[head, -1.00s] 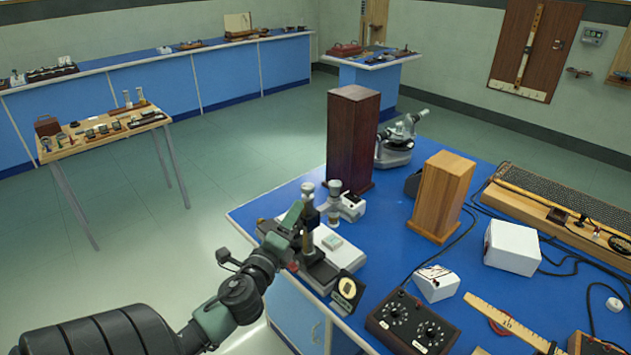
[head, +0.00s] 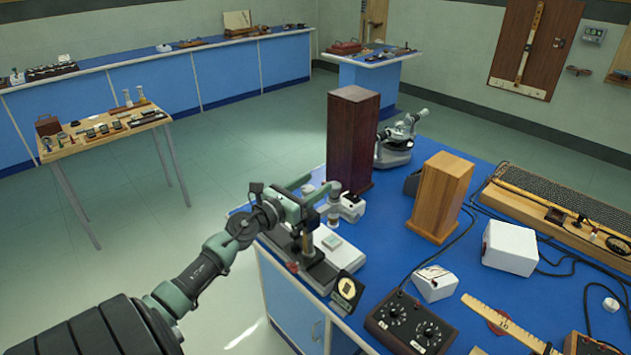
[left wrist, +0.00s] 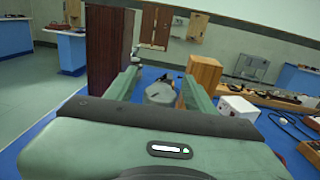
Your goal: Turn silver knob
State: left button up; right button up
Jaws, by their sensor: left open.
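My left gripper (head: 314,191) is open at the top of a small instrument with an upright brass-coloured column (head: 308,245) on the near left corner of the blue bench. In the left wrist view, a round grey-silver part, likely the silver knob (left wrist: 160,91), shows between the two spread fingers of the gripper (left wrist: 160,80). I cannot tell whether either finger touches it. In the head view the top of that column is hidden by the gripper. A second silver-topped post (head: 335,188) stands just to the right. My right gripper is out of view.
A tall dark wooden box (head: 352,140) stands close behind, with a microscope (head: 397,140) beyond it. A lighter wooden block (head: 440,195), a white box (head: 511,247) and a black control box (head: 410,322) lie to the right. Dark cables cross the bench.

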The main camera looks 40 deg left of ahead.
pick_arm(q)
jog(key=shift+w, duration=0.55)
